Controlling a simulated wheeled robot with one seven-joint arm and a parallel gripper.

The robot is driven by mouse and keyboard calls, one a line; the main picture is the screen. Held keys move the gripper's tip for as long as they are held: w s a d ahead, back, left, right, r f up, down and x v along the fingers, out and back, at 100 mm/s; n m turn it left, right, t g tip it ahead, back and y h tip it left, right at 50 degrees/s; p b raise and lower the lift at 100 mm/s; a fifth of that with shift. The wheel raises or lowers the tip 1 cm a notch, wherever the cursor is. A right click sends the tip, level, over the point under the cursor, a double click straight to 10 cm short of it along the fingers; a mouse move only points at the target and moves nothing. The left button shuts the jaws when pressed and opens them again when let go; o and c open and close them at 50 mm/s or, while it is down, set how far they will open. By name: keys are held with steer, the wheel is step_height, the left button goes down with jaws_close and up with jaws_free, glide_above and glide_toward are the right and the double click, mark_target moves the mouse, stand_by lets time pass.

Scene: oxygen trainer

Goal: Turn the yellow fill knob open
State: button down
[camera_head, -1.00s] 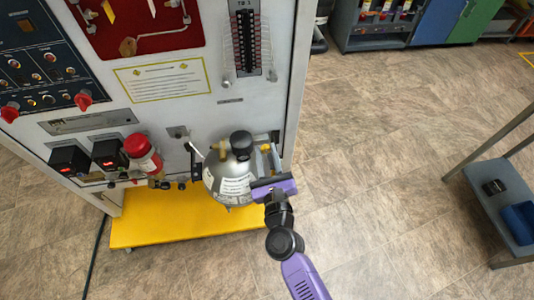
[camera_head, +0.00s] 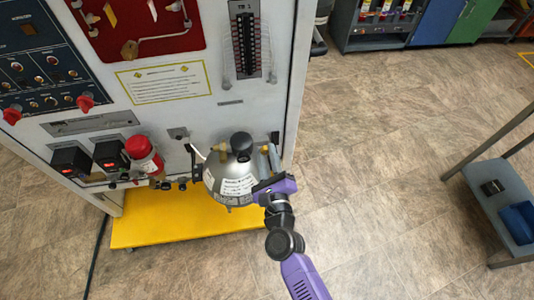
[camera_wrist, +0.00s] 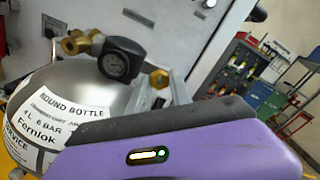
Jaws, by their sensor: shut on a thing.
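The silver round bottle (camera_head: 222,178) with a white label stands against the front of the panel; it also shows in the wrist view (camera_wrist: 90,95). My gripper (camera_head: 268,187) is at the bottle's right side, its dark jaws close to the bottle. In the wrist view its purple body and dark edge (camera_wrist: 150,120) fill the lower part. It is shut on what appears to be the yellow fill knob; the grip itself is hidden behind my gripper. A brass-yellow fitting (camera_wrist: 159,79) shows just beyond the dark edge.
A black gauge (camera_wrist: 120,60) and brass fittings (camera_wrist: 80,42) sit atop the bottle. A grey bracket (camera_head: 274,158) stands at its right. A yellow base (camera_head: 180,225) lies below.

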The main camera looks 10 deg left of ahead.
steer(key=n+p, duration=0.1)
steer(key=n, duration=0.2)
steer(key=shift+n, duration=0.4)
steer(key=n+p, duration=0.1)
steer(key=n, duration=0.3)
steer(key=shift+r+n, duration=0.1)
steer(key=shift+n, duration=0.2)
steer(key=n+p, duration=0.1)
steer(key=n, duration=0.2)
steer(key=shift+n+p, duration=0.3)
steer(key=shift+p, duration=0.05)
steer(key=n+p, duration=0.1)
steer(key=n, duration=0.3)
steer(key=shift+n+p, duration=0.3)
steer(key=shift+p, duration=0.05)
steer(key=n+p, duration=0.1)
steer(key=n, duration=0.2)
steer(key=shift+n, duration=0.3)
steer(key=n+p, duration=0.1)
steer(key=n, duration=0.2)
steer(key=shift+n, duration=0.3)
steer(key=n+p, duration=0.1)
steer(key=n, duration=0.2)
steer(key=shift+s+n, duration=0.1)
steer(key=shift+n, duration=0.2)
steer(key=shift+a+n+p, duration=0.1)
steer(key=shift+n+p, duration=0.35)
steer(key=shift+n, duration=1.45)
